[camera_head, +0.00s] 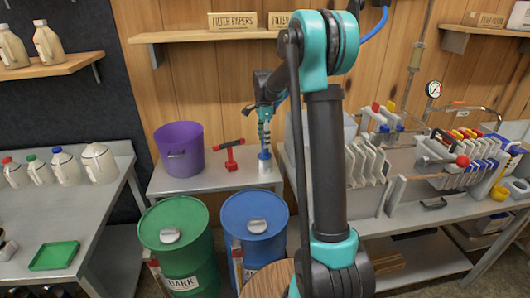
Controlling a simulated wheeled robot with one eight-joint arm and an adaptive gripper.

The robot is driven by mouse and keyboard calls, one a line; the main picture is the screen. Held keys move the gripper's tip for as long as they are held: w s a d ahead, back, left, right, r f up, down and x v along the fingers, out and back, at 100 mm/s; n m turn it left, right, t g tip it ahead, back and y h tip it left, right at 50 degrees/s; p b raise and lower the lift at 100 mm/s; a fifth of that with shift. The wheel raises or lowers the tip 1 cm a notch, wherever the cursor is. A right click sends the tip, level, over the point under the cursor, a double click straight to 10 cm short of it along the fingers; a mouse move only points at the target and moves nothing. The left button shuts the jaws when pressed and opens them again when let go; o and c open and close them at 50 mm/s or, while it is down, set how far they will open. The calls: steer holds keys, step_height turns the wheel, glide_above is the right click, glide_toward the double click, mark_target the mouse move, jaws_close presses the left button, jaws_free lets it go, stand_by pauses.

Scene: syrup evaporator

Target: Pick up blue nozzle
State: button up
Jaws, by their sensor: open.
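A small upright piece with a blue top (265,155) and a pale, silvery lower part stands on the metal table between the barrels and the wall; it looks like the blue nozzle. My gripper (264,142) points down directly above it, with its fingertips close to the blue top. The gripper is open. At this size I cannot tell whether the fingers touch the nozzle or reach around it.
A red T-shaped tool (231,155) stands just left of the nozzle, with a purple bucket (180,149) further left. A green barrel (178,245) and a blue barrel (254,232) stand in front. The crowded evaporator bench (420,215) is on the right.

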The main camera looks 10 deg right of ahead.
mark_target(265, 150)
steer(key=shift+w+d+f, duration=0.1)
steer(key=shift+d+f, duration=0.05)
steer(key=shift+f, duration=1.2)
steer(key=shift+w+d+f, duration=0.1)
steer(key=shift+f, duration=1.2)
jaws_close()
